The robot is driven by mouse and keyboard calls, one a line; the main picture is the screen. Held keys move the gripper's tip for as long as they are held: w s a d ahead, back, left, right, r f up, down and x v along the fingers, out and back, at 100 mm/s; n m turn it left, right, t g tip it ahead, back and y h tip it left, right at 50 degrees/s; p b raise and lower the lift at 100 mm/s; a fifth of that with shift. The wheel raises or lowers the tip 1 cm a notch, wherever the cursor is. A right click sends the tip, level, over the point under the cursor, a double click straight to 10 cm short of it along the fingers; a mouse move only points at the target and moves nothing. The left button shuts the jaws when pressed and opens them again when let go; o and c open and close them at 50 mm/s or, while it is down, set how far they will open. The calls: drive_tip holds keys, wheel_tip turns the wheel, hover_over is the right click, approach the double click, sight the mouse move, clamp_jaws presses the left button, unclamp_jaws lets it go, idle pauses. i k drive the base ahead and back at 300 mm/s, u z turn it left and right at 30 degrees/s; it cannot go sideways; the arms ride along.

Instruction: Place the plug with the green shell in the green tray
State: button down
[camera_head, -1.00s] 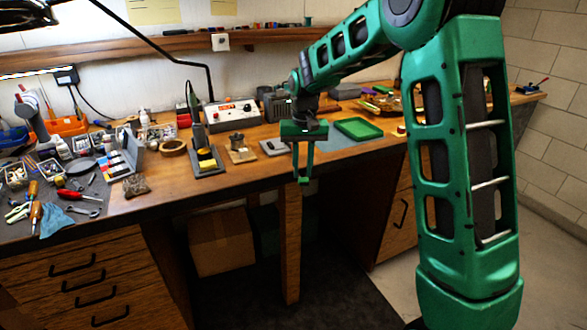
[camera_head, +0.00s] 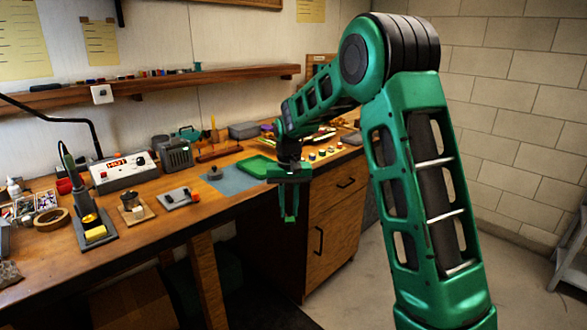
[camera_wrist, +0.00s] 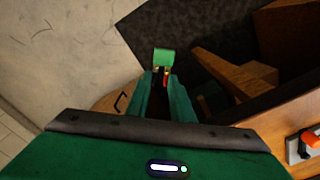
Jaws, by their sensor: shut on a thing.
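My gripper (camera_head: 289,217) hangs in front of the bench's front edge, fingers pointing down. In the wrist view my gripper (camera_wrist: 163,82) is shut on the plug with the green shell (camera_wrist: 164,56), whose green end shows at the fingertips with small yellow and red parts below it. In the head view the plug cannot be told apart from the green fingers. The green tray (camera_head: 260,165) lies on the bench, behind and a little left of my gripper. The part of it that shows looks empty.
A blue-grey mat (camera_head: 228,181) lies left of the tray with a small dark knob-like thing on it. A plate with a red-ended part (camera_head: 178,198) lies farther left. A soldering iron stand (camera_head: 92,222) and several small parts right of the tray also occupy the wooden bench.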

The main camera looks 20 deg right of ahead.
sight(260, 168)
drive_tip(key=z, duration=0.85)
drive_tip(key=i, duration=0.15)
drive_tip(key=z, duration=1.85)
drive_tip(key=i, duration=0.4)
drive_tip(key=u, duration=2.7)
drive_tip(key=i, duration=0.15)
drive_tip(key=u, duration=0.15)
